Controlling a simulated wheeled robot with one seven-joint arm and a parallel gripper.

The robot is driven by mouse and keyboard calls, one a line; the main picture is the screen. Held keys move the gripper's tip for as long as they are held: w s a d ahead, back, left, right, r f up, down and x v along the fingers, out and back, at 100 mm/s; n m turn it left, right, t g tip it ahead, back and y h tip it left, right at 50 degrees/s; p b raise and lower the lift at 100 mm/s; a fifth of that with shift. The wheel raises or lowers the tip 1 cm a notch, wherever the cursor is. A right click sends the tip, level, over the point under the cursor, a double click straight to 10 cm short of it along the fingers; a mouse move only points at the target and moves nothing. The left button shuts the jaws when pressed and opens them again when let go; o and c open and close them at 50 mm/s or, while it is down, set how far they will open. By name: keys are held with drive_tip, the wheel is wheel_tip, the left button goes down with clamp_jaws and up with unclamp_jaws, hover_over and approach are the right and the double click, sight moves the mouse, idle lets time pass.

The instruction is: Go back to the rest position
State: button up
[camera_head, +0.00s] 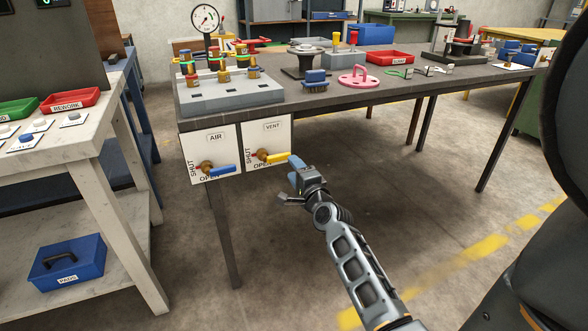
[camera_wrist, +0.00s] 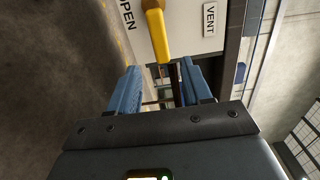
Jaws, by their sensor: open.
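My gripper (camera_head: 295,172) is in front of the black table's front edge, just right of the VENT valve panel. Its two blue fingers are apart with nothing held between them, as the wrist view also shows (camera_wrist: 160,78). The yellow VENT handle (camera_head: 273,156) points right, toward the gripper. The blue AIR handle (camera_head: 223,171) also points right. A dark flanged spool (camera_head: 306,63) stands on the table.
The black table (camera_head: 350,93) carries a grey manifold block (camera_head: 229,97), a blue brush (camera_head: 315,80), a pink ring-shaped tool (camera_head: 359,78) and a red tray (camera_head: 390,57). A white bench (camera_head: 95,150) stands at left. The floor right of my arm is clear.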

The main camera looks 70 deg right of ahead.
drive_tip(key=shift+a, duration=0.1)
idle(0.3)
drive_tip(key=s+a+n+t+y, duration=0.1)
drive_tip(key=s+a+n+y, duration=0.25)
drive_tip(key=a+n, duration=0.6)
drive_tip(key=s+a+n+t+y, duration=0.1)
drive_tip(key=s+a+n+y, duration=0.25)
drive_tip(key=a, duration=1.05)
drive_tip(key=s+a+n+t+y, duration=0.15)
drive_tip(key=s+a+n, duration=0.45)
drive_tip(key=a, duration=0.6)
drive_tip(key=s+a+r+n+y, duration=0.5)
drive_tip(key=s+a+r+n, duration=0.15)
drive_tip(key=a+n, duration=0.25)
wheel_tip(320, 180, up, 13)
drive_tip(key=p, duration=1.2)
drive_tip(key=shift+s+a+f+p, duration=0.15)
drive_tip(key=shift+s+a+p, duration=0.1)
drive_tip(key=shift+p, duration=0.05)
